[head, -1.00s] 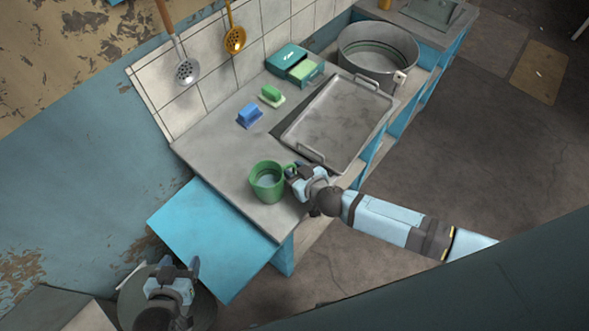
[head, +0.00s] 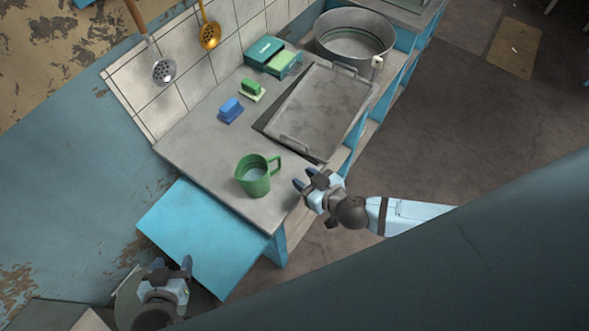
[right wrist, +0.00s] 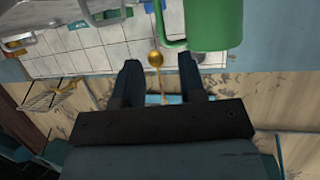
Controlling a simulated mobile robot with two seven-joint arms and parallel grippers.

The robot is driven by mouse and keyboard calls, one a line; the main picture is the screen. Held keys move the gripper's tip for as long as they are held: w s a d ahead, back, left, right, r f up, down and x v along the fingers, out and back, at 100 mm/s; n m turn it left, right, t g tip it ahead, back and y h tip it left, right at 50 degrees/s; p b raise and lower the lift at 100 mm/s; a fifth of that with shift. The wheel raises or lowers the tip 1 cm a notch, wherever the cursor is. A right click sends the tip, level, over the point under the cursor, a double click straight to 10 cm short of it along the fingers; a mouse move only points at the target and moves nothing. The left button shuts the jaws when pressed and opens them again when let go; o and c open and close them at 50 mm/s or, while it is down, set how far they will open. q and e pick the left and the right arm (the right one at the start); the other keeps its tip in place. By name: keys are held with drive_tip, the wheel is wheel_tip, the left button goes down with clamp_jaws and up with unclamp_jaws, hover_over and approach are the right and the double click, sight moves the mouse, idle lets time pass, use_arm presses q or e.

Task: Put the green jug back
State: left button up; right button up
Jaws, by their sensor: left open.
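The green jug (head: 253,177) stands upright on the grey counter near its front left end, its handle toward the right. In the right wrist view the jug (right wrist: 214,24) shows at the top, beyond and to the right of the fingers. My right gripper (head: 304,183) is to the right of the jug at the counter's front edge, apart from it. Its two fingers are spread with nothing between them, as the right wrist view shows (right wrist: 158,75). My left gripper (head: 172,268) is open and empty at the lower left, below the blue panel.
On the counter (head: 190,150) are a blue brush (head: 230,110), a green brush (head: 251,90), a teal box (head: 268,54) and a metal tray (head: 317,110). A large metal pot (head: 354,42) stands behind. A blue panel (head: 200,238) adjoins the counter's left end. Ladles (head: 164,70) hang on the wall.

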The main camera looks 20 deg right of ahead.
drive_tip(key=s+a+r+t+y, duration=0.25)
drive_tip(key=a+r+y, duration=0.2)
drive_tip(key=r, duration=0.25)
drive_tip(key=s+d+f+m+g+h, duration=0.1)
drive_tip(key=s+d+f+g+h, duration=0.3)
drive_tip(key=s+d+f+h, duration=0.2)
wheel_tip(320, 180, down, 2)
drive_tip(key=shift+s+d+f, duration=0.15)
drive_tip(key=shift+d, duration=0.75)
drive_tip(key=shift+h, duration=0.25)
